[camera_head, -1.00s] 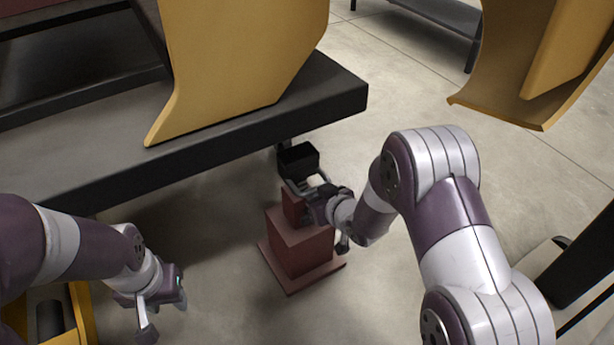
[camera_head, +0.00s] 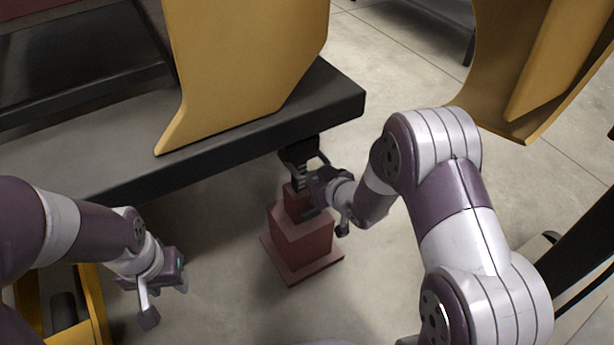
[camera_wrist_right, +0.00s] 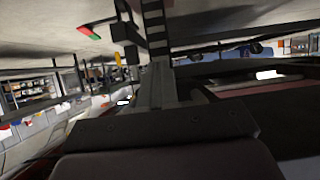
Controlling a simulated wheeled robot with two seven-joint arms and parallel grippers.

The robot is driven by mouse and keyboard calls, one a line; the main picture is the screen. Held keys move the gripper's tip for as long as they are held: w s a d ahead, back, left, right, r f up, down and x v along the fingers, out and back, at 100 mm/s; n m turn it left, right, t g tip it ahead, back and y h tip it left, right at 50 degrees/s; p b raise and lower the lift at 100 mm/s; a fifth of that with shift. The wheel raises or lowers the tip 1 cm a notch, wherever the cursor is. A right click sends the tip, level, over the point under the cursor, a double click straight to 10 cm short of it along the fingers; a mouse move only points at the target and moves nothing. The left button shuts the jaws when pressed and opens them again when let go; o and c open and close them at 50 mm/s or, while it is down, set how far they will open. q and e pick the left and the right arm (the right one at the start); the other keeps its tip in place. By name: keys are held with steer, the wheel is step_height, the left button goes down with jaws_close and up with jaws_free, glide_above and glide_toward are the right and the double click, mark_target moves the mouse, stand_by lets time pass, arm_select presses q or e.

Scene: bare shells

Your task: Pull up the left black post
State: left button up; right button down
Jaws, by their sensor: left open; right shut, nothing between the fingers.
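The black post (camera_head: 298,154) stands upright in a dark red stand (camera_head: 303,238) on the floor. Its head is close under the edge of the dark platform; I cannot tell whether they touch. A ribbed dark part of the post shows above the red column. In the right wrist view a ribbed black upright (camera_wrist_right: 154,28) shows at the top. My right gripper (camera_head: 312,184) is at the post's right side, shut, with nothing seen between its fingers; its tips are partly hidden. My left gripper (camera_head: 166,301) is open and empty, low at the left, apart from the stand.
The dark platform (camera_head: 225,140) overhangs the back left and carries a yellow panel (camera_head: 240,70). Another yellow panel (camera_head: 540,70) hangs at the upper right. A yellow frame (camera_head: 95,305) is at the lower left. Floor is clear between my left gripper and the stand.

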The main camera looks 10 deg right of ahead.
steer(key=shift+r+p, duration=0.45)
steer(key=shift+r, duration=0.35)
steer(key=s+d+f, duration=0.3)
steer(key=s, duration=0.5)
steer(key=shift+s, duration=0.3)
